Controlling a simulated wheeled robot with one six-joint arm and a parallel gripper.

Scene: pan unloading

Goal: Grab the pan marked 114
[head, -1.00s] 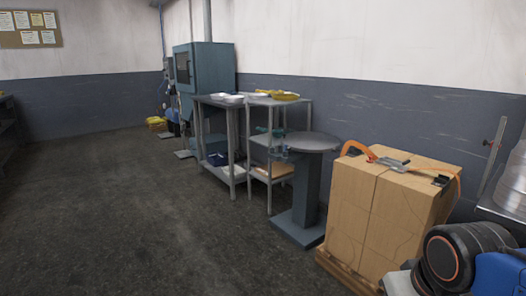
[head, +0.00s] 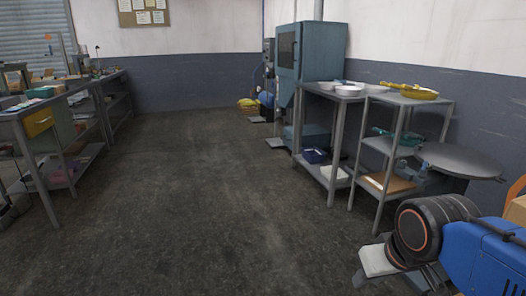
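A yellow pan (head: 418,93) lies on the top of a grey metal shelf rack (head: 395,101) at the right. White pans or dishes (head: 349,91) sit on the neighbouring metal table (head: 322,90), with one more (head: 376,88) close to the rack. No number can be read on any of them, so I cannot tell which is marked 114. My arm fills the lower right corner. A pale part at its end, seemingly my gripper (head: 378,262), is well short of the rack and touches no pan. Its fingers cannot be made out clearly.
A round grey pedestal top (head: 459,160) stands in front of the rack at the right. A tall blue-grey cabinet (head: 307,65) stands beyond the table. A workbench (head: 45,105) with clutter lines the left. The dark floor (head: 210,210) between is clear.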

